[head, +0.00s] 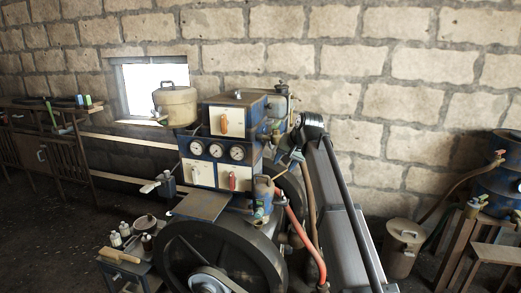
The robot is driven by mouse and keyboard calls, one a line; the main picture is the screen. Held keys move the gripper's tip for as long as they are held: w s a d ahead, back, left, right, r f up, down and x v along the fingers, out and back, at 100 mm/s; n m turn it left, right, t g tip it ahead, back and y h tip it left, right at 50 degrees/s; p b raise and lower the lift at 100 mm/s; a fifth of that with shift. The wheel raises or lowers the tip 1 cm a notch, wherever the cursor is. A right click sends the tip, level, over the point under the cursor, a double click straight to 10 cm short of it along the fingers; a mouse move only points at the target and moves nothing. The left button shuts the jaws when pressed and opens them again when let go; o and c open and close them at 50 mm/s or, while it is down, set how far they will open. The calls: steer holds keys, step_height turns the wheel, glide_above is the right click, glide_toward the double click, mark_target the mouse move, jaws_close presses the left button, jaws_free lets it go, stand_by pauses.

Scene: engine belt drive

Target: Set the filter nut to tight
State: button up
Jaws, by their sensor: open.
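The engine stands in the middle of the head view, with a large dark flywheel (222,258) at its front. A small blue canister with a pale cap (262,188), perhaps the filter, sits at the right of the engine beside a red hose. The filter nut is too small for me to make out, and I cannot tell its setting. My arm rises from the bottom right and bends over at the top. My gripper (291,158) appears small at its end, just right of the blue engine box and above the canister. It is open, and I see nothing held.
The blue box carries three gauges (217,151) and panels with orange and red handles. A beige tank (175,104) stands at its upper left. The red hose (301,232) curves down close to my arm. A small table (143,270) with bottles stands at lower left.

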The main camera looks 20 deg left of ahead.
steer(key=s+a+r+m+t+y, duration=0.1)
steer(key=s+a+r+m+y, duration=0.3)
steer(key=m+y, duration=0.5)
steer(key=shift+s+a+r+m, duration=0.3)
steer(key=shift+a+r+m, duration=0.65)
steer(key=shift+a+m, duration=0.8)
steer(key=shift+d, duration=0.1)
steer(key=shift+o, duration=0.2)
